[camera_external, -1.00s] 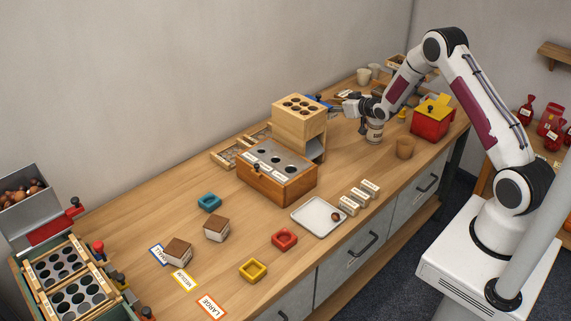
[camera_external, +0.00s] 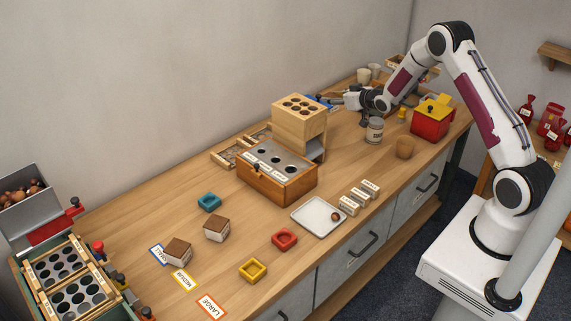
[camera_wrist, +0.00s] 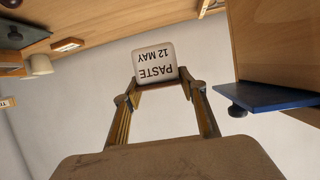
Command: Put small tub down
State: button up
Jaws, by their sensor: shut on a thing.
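The small tub (camera_wrist: 155,62) is pale with a dark "PASTE 12 MAY" label, which reads upside down in the wrist view. My gripper (camera_wrist: 160,84) is shut on it, with a finger at each side. In the external view my gripper (camera_external: 336,98) reaches left, level, behind the right side of the wooden tower. The tub is too small or hidden to make out there. In the wrist view, the table shows along the top edge, apart from the tub.
The wooden tower (camera_external: 299,123) and its blue flap (camera_wrist: 275,97) are close beside the gripper. Pale cups (camera_external: 364,76) stand at the back.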

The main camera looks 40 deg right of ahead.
notch_tip(320, 180, up, 9)
jog(key=shift+f, duration=0.2)
jog(key=shift+w+a+r+m+h, duration=0.55)
jog(key=shift+w+a+r, duration=2.05)
jog(key=shift+a, duration=2.2)
jog(key=shift+w+a+r+m+h, duration=0.55)
jog(key=shift+w+a+r, duration=2)
jog(key=shift+a, duration=2.2)
jog(key=s+a+m+g+h, duration=0.2)
jog(key=s+a+m+h, duration=0.15)
jog(key=a, duration=0.85)
jog(key=s+a+f+m+g+h, duration=0.1)
jog(key=s+a+f, duration=0.4)
jog(key=s+a, duration=0.35)
jog(key=s+a+f+m+g+h, duration=0.1)
jog(key=s+a+f, duration=0.4)
jog(key=s+a, duration=0.35)
notch_tip(320, 180, down, 12)
jog(key=shift+w+a+r, duration=0.15)
jog(key=shift+w+a, duration=0.1)
jog(key=shift+h, duration=0.25)
jog(key=shift+f, duration=3.1)
